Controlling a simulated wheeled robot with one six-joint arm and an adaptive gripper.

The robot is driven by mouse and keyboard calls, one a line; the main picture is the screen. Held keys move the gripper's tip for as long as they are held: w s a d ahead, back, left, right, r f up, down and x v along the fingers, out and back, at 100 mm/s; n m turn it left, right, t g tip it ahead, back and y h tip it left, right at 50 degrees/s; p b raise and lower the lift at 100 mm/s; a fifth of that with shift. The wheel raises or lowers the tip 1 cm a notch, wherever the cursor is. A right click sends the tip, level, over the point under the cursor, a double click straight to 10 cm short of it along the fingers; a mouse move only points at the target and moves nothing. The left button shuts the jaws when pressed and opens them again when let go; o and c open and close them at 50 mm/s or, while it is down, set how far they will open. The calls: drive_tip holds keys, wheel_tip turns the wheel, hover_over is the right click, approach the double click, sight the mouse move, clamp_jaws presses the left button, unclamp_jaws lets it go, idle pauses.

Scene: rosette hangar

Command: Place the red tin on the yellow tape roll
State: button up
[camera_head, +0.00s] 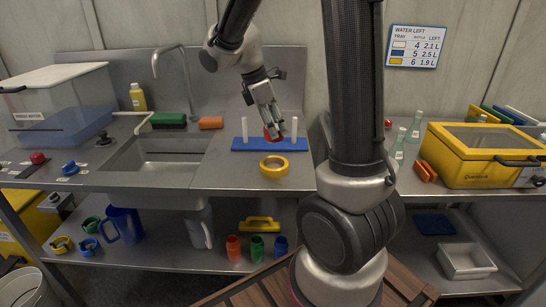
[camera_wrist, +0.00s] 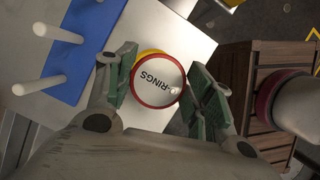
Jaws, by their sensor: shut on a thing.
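The red tin (camera_wrist: 136,93) has a white lid lettered "-RINGS" and a red rim. My gripper (camera_wrist: 163,88) is shut on it, with green finger pads on either side. In the head view, my gripper (camera_head: 271,122) holds the red tin (camera_head: 272,132) above the counter, in front of the pegged blue board. The yellow tape roll (camera_head: 264,169) lies flat on the counter, below the tin in the picture. In the wrist view, a yellow edge of the tape roll (camera_wrist: 148,54) shows past the tin. The rest of it is hidden.
The blue board (camera_head: 240,145) with white upright pegs stands close behind the roll. A yellow case (camera_head: 455,165) stands on the right counter.

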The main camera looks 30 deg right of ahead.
wheel_tip(320, 180, down, 8)
drive_tip(key=shift+f, duration=0.15)
drive_tip(key=shift+f, duration=0.1)
drive_tip(key=shift+f, duration=0.4)
drive_tip(key=shift+f, duration=0.1)
drive_tip(key=o, duration=1.1)
